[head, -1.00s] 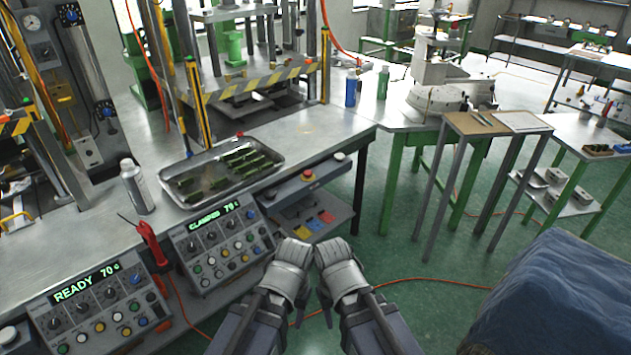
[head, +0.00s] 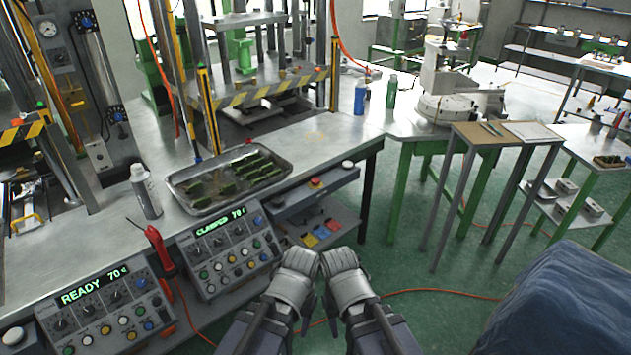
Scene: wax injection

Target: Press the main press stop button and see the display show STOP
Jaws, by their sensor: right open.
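The control panel with the green display reading CLAMPED 70 (head: 221,222) stands at the table's front edge. A second panel, its display reading READY 70 (head: 95,285), stands left of it. I cannot tell which button is the main press stop. My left gripper (head: 298,270) and my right gripper (head: 341,266) are side by side at the bottom middle, below and apart from the red button. The right one is open; the left one's fingers are unclear.
A metal tray with green pieces (head: 188,208) and a spray can (head: 145,190) stand on the steel table (head: 330,140). A red-handled tool (head: 158,245) is between the panels. An orange cable (head: 430,291) crosses the green floor. A blue covered shape (head: 565,300) fills the lower right.

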